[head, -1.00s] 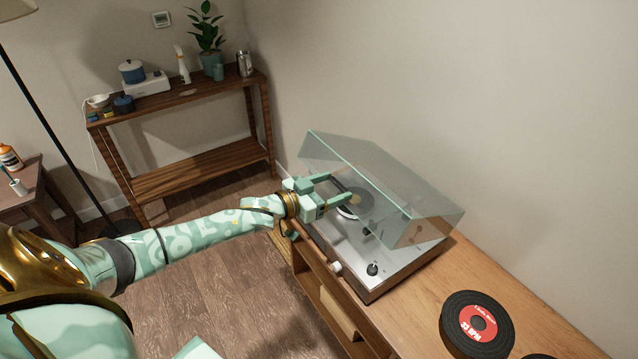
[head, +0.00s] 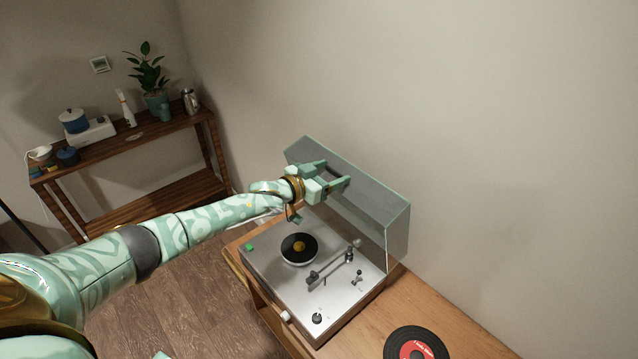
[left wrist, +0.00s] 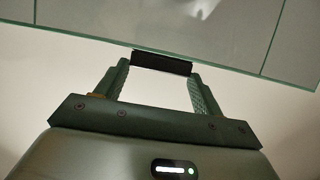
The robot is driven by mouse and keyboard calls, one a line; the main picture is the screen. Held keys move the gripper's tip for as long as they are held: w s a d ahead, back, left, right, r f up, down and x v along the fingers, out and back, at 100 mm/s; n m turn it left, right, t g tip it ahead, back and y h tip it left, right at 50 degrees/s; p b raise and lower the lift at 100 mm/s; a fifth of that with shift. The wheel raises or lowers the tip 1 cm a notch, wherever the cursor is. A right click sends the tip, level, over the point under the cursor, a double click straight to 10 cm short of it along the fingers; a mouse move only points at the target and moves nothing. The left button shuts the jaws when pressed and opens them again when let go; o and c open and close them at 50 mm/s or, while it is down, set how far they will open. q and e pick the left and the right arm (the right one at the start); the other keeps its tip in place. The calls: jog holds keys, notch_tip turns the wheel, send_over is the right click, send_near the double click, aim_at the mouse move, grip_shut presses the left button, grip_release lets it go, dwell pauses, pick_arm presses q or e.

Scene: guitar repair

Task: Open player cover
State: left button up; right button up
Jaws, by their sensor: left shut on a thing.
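The record player (head: 262,268) stands on the wooden cabinet, with a black record (head: 299,247) on its platter and a tonearm beside it. Its clear, green-edged cover (head: 372,205) is raised and stands steeply tilted at the player's wall side, leaving the deck uncovered. My left gripper (head: 335,174) is at the cover's upper part. In the left wrist view, its two fingers are on either end of the black handle (left wrist: 161,63) on the cover's edge, and it is shut on this handle.
Another black record with a red label (head: 416,350) lies on the cabinet top (head: 385,315) right of the player. The wall is close behind the cover. A wooden shelf (head: 150,135) with a plant and kitchen things stands at the back left.

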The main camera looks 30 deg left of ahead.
aim_at(336, 172)
pick_arm(q)
jog(key=shift+w+d+r, duration=0.2)
jog(key=shift+w+r, duration=0.15)
jog(key=shift+w, duration=0.3)
jog(key=shift+w+d+r, duration=0.2)
jog(key=shift+w+r, duration=0.15)
jog(key=shift+w, duration=0.25)
jog(key=shift+w+r, duration=0.1)
jog(key=shift+w, duration=0.05)
jog(key=o, duration=1.4)
jog(key=shift+s+f, duration=0.25)
jog(key=shift+s, duration=0.15)
jog(key=p+v, duration=0.2)
jog(key=v, duration=1.4)
jog(key=shift+a, duration=0.1)
